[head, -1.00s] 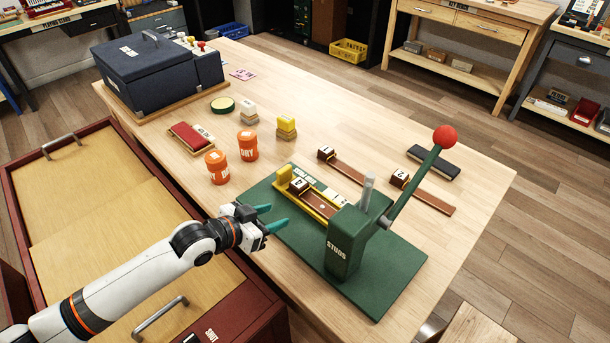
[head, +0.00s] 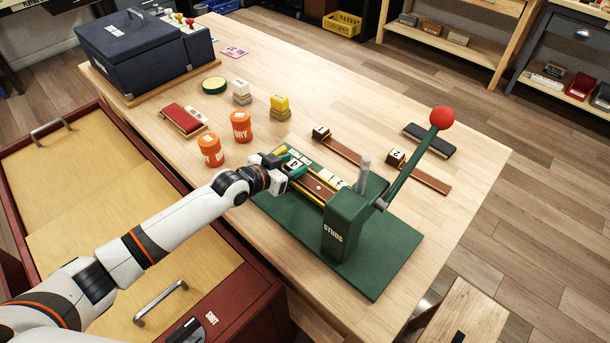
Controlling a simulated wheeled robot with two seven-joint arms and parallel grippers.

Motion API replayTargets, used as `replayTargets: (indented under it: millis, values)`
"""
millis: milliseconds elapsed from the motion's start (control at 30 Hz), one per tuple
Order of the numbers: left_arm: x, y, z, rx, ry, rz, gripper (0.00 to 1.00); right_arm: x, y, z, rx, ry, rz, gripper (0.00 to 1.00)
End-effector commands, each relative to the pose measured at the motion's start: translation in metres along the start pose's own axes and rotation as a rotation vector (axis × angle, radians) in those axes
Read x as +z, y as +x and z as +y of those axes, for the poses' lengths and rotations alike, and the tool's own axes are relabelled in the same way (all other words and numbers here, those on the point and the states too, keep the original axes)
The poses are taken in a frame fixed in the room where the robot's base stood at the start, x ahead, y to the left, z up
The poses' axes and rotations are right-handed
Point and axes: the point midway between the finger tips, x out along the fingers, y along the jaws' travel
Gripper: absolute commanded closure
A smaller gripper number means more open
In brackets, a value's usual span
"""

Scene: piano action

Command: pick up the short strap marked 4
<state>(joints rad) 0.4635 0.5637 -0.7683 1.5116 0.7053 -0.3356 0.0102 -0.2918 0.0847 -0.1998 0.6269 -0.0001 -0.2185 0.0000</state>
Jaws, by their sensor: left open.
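The short brown strap (head: 316,187) lies in the yellow-edged tray of the green press. Its block marked 4 (head: 294,163) is at the strap's far left end. My left gripper (head: 289,163) is at this block, with its teal fingers open beside it. The hand partly hides the block and the tray's left end, and I cannot tell whether the fingers touch the block. My right gripper is not in view.
The press (head: 345,226) has a raised lever with a red knob (head: 442,117). Two more straps lie behind it, one with a block marked 2 (head: 396,158). Orange tubs (head: 240,126), a red pad (head: 181,118) and a dark case (head: 145,55) stand to the left.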

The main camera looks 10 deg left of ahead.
Motion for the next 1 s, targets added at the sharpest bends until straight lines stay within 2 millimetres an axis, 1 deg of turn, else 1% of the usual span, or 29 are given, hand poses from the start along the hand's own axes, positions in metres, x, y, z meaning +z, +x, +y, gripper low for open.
replayTargets:
  millis: [33, 100, 367, 500, 600, 833, 933, 1000]
  values:
    - [-0.001, 0.007, -0.001, -0.001, -0.001, 0.001, 0.53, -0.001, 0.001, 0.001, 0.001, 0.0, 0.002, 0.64]
    - [-0.001, 0.012, 0.0, 0.0, 0.0, 0.001, 0.53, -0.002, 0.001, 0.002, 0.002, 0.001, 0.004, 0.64]
    - [-0.002, 0.014, 0.0, 0.0, 0.001, 0.002, 0.53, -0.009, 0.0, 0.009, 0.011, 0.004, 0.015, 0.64]
    - [-0.002, 0.014, 0.0, 0.0, 0.0, 0.002, 0.76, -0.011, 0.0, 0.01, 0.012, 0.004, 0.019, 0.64]
    - [-0.002, 0.014, 0.0, 0.0, 0.0, 0.001, 0.91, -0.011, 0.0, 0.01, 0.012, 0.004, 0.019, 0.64]
    - [0.001, 0.013, 0.0, 0.0, 0.0, 0.001, 0.91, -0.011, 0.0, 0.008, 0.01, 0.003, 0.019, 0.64]
    - [0.011, 0.009, -0.001, -0.001, 0.0, -0.001, 0.91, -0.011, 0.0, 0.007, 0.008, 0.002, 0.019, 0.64]
    - [0.022, 0.004, -0.001, -0.001, 0.001, -0.003, 0.91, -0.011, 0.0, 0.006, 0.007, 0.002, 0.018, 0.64]
